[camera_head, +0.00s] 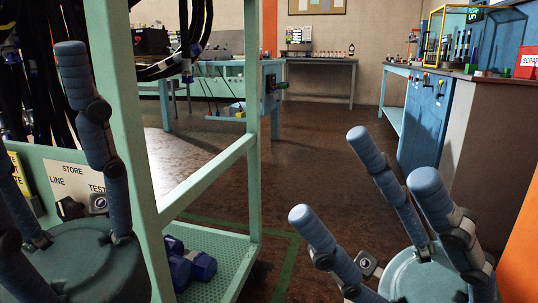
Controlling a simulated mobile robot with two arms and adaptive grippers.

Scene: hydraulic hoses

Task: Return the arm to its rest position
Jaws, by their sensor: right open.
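My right gripper (375,185) is at the bottom right, above the brown floor. Its blue padded fingers are spread, with nothing between them. My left gripper (38,110) is at the bottom left, in front of the green rack. One of its blue fingers stands tall and another is cut off by the left edge. These fingers stand apart and I see nothing held. The arm links behind both grippers are out of view.
The green rack (125,110) stands close on the left, with black hoses (40,90) hanging and blue fittings (190,265) on its lower shelf. A workbench (430,105) with a red scrap sign (527,62) stands right. The middle floor (320,150) is clear.

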